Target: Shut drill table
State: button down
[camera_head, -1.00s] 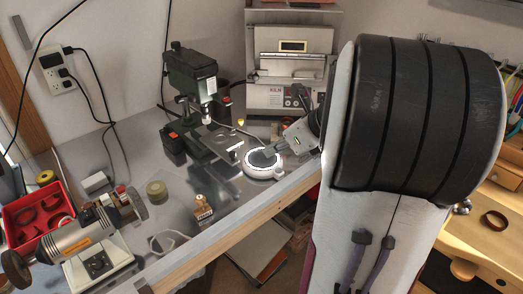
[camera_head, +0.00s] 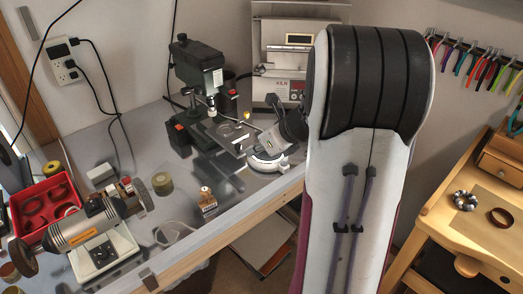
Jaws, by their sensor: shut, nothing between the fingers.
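The small dark drill press (camera_head: 197,75) stands on the grey bench near the back wall, left of my arm. Its drill table (camera_head: 226,136), a flat metal plate, sticks out to the lower right below the chuck (camera_head: 211,103). My gripper (camera_head: 256,149) is shut and empty, angled down to the left at the right end of the drill table. Whether the fingertips touch the plate cannot be told. My gripper partly covers a white round device (camera_head: 268,163) on the bench.
A kiln (camera_head: 288,78) stands behind my gripper. A small bottle (camera_head: 208,202), a tape roll (camera_head: 162,182), a bench grinder (camera_head: 92,232) and a red tray (camera_head: 45,205) stand on the left. The bench's front edge (camera_head: 225,228) runs below. A wooden workbench (camera_head: 470,225) is at right.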

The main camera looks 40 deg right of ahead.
jog(key=shift+w+a+f, duration=0.1)
jog(key=shift+w+a, duration=0.05)
jog(key=shift+w, duration=0.9)
send_near(223, 140)
jog(key=shift+x, duration=2.15)
jog(key=shift+w, duration=0.1)
jog(key=shift+s, duration=0.9)
jog(key=shift+s+d+r, duration=0.1)
jog(key=shift+s+d, duration=0.05)
jog(key=shift+s, duration=0.4)
jog(key=shift+s+d+r, duration=0.15)
jog(key=shift+s, duration=0.35)
jog(key=a+v, duration=0.1)
jog(key=v, duration=0.9)
jog(key=shift+d, duration=0.45)
